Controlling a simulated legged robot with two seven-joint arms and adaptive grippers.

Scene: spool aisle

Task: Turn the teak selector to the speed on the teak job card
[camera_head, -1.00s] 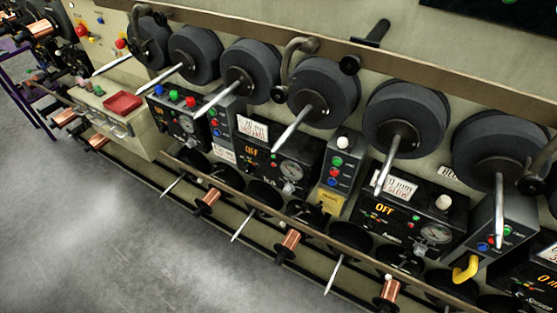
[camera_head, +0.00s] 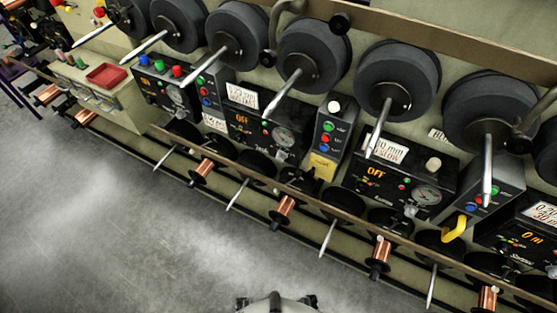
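A row of dark control boxes runs along the machine. The middle box (camera_head: 240,121) and the right box (camera_head: 373,172) each show an orange "OFF". White cards with dark and red print stand on them, one on the middle box (camera_head: 243,95) and one on the right box (camera_head: 385,148). The right card seems to read "mm" and "SLOW", partly behind a spindle. Pale knobs sit below the round gauges, on the middle box (camera_head: 282,155) and the right box (camera_head: 411,211). I cannot tell which selector or card is teak. Neither gripper shows.
Large black spools (camera_head: 397,80) with metal spindles project above the boxes. Copper bobbins (camera_head: 380,254) and a long rail (camera_head: 300,190) run below. A yellow handle (camera_head: 455,228) sticks out at the right. A red tray (camera_head: 105,76) lies on a cabinet. The grey floor (camera_head: 130,230) is clear.

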